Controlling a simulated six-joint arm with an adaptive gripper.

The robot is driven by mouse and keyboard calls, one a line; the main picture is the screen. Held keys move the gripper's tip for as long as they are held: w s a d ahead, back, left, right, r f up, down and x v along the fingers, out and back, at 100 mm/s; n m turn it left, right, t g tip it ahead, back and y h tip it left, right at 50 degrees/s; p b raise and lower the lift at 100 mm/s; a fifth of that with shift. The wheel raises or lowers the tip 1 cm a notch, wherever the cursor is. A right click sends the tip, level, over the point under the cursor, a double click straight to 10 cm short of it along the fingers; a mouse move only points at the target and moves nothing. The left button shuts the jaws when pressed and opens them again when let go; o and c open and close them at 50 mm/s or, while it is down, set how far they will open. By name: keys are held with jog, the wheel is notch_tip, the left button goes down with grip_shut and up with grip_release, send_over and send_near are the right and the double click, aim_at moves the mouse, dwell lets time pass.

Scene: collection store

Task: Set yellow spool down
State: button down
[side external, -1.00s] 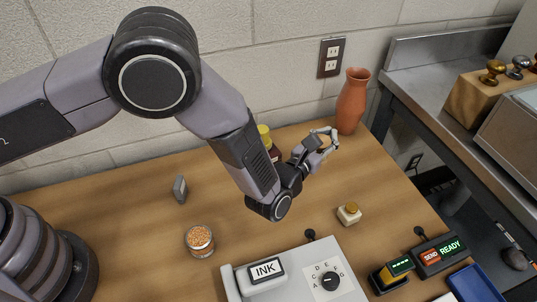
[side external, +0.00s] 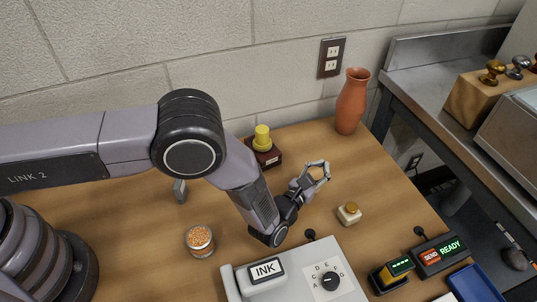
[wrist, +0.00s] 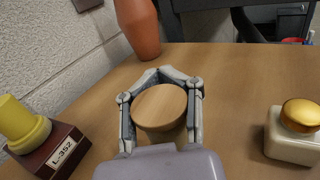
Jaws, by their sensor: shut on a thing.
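The yellow spool-shaped piece (side external: 262,138) stands upright on a dark red base (side external: 268,159) near the wall. In the wrist view the yellow piece (wrist: 22,124) and its base, labelled L-352 (wrist: 52,152), are at the left, apart from my gripper. My gripper (side external: 316,173) is over the middle right of the table. In the wrist view its fingers (wrist: 160,98) are closed around a round, wood-coloured piece (wrist: 160,104) with a flat top. Its underside is hidden, and I cannot tell its height above the table.
A cream bottle with a gold cap (side external: 349,213) stands right of my gripper. A terracotta vase (side external: 351,102) is behind, by the wall. A glass jar (side external: 199,239), a grey dial box (side external: 317,262) and a READY unit (side external: 441,254) are toward the front. Bare wood surrounds my gripper.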

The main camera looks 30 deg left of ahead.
jog(key=f, duration=0.1)
jog(key=w+f, duration=0.1)
jog(key=shift+w+d+f, duration=0.1)
jog(key=shift+w+f, duration=0.05)
jog(key=shift+f, duration=0.25)
jog(key=x, duration=0.2)
jog(key=shift+w+d+r, duration=0.1)
jog(key=shift+w+r, duration=0.05)
jog(key=shift+w, duration=0.2)
jog(key=r, duration=0.3)
jog(key=shift+w+r, duration=0.2)
jog(key=shift+w, duration=0.05)
jog(key=f, duration=0.3)
jog(key=shift+s+f, duration=0.3)
jog(key=shift+s, duration=0.1)
jog(key=v, duration=0.4)
jog(key=shift+r, duration=0.35)
notch_tip(320, 180, up, 39)
jog(key=w+a+r+n+y, duration=0.1)
jog(key=a+r+n+y, duration=0.2)
jog(key=a+r, duration=0.3)
jog(key=shift+w+a+r+n, duration=0.25)
jog(key=shift+a+n, duration=0.15)
jog(key=shift+n, duration=0.1)
